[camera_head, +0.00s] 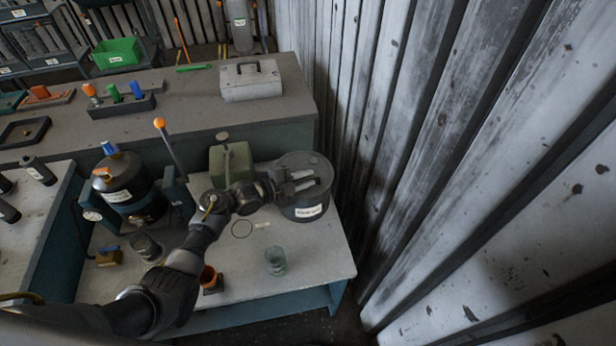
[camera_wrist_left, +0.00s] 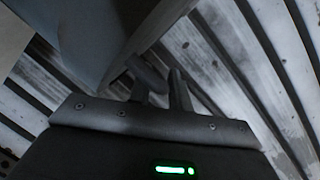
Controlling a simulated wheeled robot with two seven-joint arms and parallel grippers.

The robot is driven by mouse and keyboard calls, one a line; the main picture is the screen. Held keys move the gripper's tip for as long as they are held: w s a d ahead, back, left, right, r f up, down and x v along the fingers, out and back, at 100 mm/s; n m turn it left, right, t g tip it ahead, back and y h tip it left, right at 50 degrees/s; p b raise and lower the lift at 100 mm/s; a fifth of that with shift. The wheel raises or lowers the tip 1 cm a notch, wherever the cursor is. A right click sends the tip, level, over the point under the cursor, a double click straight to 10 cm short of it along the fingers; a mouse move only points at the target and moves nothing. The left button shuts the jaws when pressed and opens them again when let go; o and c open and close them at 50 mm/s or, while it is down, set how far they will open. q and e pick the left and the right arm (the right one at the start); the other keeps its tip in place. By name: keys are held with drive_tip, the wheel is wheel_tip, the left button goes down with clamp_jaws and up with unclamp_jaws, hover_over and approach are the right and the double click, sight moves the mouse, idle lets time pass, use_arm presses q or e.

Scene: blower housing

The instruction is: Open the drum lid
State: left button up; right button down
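The dark grey drum (camera_head: 308,209) with a white label stands at the right end of the workbench, close to the corrugated wall. Its round lid (camera_head: 311,163) lies flat on top and looks closed. My left gripper (camera_head: 313,180) reaches in from the left over the front part of the lid. In the left wrist view the fingers (camera_wrist_left: 163,78) point toward a smooth grey surface and the wall. My right gripper is not in view.
A green box-shaped unit (camera_head: 230,163) stands left of the drum, with a black tank (camera_head: 125,184) farther left. The corrugated wall (camera_head: 420,150) closes off the right side.

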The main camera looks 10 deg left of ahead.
use_arm(q)
drive_tip(key=shift+w+d+f, duration=0.1)
drive_tip(key=shift+w+d, duration=0.15)
drive_tip(key=shift+c, duration=0.4)
clamp_jaws()
drive_tip(key=shift+d, duration=0.1)
